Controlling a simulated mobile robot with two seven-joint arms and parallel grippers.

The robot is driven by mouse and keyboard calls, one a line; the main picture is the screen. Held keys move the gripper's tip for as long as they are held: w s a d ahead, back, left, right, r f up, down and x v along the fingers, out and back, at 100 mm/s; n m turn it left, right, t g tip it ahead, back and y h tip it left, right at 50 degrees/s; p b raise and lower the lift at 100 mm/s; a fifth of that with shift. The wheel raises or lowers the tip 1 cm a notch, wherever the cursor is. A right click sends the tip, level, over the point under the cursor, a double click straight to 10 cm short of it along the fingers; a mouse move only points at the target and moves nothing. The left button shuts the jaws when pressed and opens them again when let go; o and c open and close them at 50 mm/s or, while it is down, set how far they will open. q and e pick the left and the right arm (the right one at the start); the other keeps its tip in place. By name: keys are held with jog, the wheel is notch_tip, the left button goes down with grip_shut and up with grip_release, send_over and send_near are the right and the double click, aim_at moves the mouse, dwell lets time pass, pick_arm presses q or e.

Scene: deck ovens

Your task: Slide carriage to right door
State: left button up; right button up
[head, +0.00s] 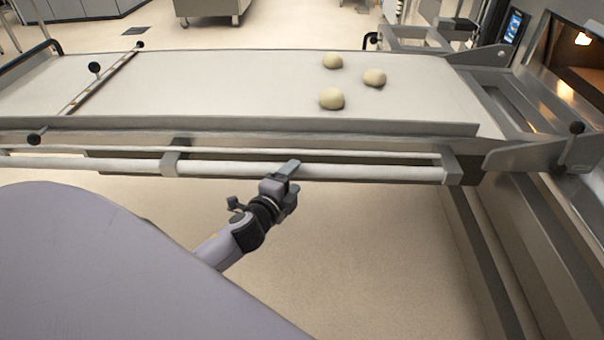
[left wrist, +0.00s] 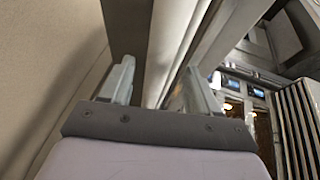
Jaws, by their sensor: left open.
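The carriage (head: 220,98) is a long pale loading deck with a metal frame, and several dough balls are not on it, only three (head: 373,78) near its right part. A light round bar (head: 225,167) runs along its front side. My left gripper (head: 290,167) is at this bar, right of the bar's middle bracket, with its jaws open. In the left wrist view the two fingers (left wrist: 155,88) stand apart with a pale bar (left wrist: 170,45) running between them. Whether they touch it cannot be told. My right gripper is not in view.
The oven (head: 575,75) stands at the right, with a lit opening and a metal ledge with black-knobbed levers (head: 573,140). A dark blue screen (head: 513,26) is beside it. The floor (head: 340,260) below the carriage is clear. A steel cabinet (head: 210,8) stands at the back.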

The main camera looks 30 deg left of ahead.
aim_at(297, 174)
pick_arm(q)
jog(key=shift+b+x, duration=0.45)
jog(key=shift+x, duration=1.95)
jog(key=shift+d+f, duration=0.1)
grip_shut()
